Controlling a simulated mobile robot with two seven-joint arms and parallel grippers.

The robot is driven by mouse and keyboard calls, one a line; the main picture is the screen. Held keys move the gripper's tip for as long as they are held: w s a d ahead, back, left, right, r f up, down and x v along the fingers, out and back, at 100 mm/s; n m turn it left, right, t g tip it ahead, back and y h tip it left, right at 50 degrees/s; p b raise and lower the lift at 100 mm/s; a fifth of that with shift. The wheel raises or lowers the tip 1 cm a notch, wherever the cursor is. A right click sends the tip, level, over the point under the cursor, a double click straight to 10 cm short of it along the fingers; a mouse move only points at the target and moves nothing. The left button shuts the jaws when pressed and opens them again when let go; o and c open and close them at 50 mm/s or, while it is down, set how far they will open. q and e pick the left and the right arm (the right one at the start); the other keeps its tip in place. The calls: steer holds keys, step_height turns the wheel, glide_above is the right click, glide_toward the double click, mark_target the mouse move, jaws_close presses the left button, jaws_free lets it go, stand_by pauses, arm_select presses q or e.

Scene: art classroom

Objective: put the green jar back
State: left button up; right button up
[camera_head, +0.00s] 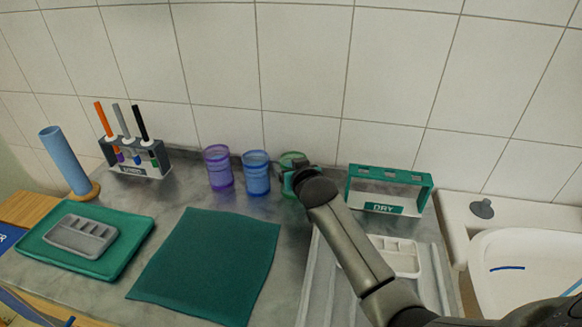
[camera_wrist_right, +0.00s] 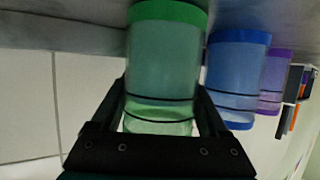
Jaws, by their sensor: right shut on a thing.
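The green jar (camera_head: 291,157) stands at the back of the counter, to the right of the blue jar (camera_head: 256,173) and the purple jar (camera_head: 218,167), roughly in line with them. My right gripper (camera_head: 297,180) is shut on it and hides much of it in the head view. In the right wrist view, which is upside down, the green jar (camera_wrist_right: 163,65) sits between the two fingers (camera_wrist_right: 162,105), with its green end at the grey counter surface. I cannot tell whether it fully rests there. The blue jar is close beside it. My left gripper is not in view.
A green DRY rack (camera_head: 390,175) stands to the right, a brush rack (camera_head: 135,165) to the left. A green mat (camera_head: 208,265), a green tray (camera_head: 125,250) with a grey palette, a blue roll (camera_head: 65,160) and a white sink (camera_head: 530,265) are around. The tiled wall is close behind.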

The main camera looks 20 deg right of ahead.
steer(key=o, duration=1)
steer(key=shift+f, duration=0.15)
steer(key=o, duration=0.3)
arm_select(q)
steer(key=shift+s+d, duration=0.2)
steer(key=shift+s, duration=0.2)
arm_select(e)
steer(key=shift+o, duration=0.4)
steer(key=shift+r, duration=0.3)
arm_select(q)
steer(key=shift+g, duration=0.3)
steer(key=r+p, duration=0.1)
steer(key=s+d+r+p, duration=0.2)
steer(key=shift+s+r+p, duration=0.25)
steer(key=shift+p, duration=0.1)
arm_select(e)
steer(key=v, duration=1.2)
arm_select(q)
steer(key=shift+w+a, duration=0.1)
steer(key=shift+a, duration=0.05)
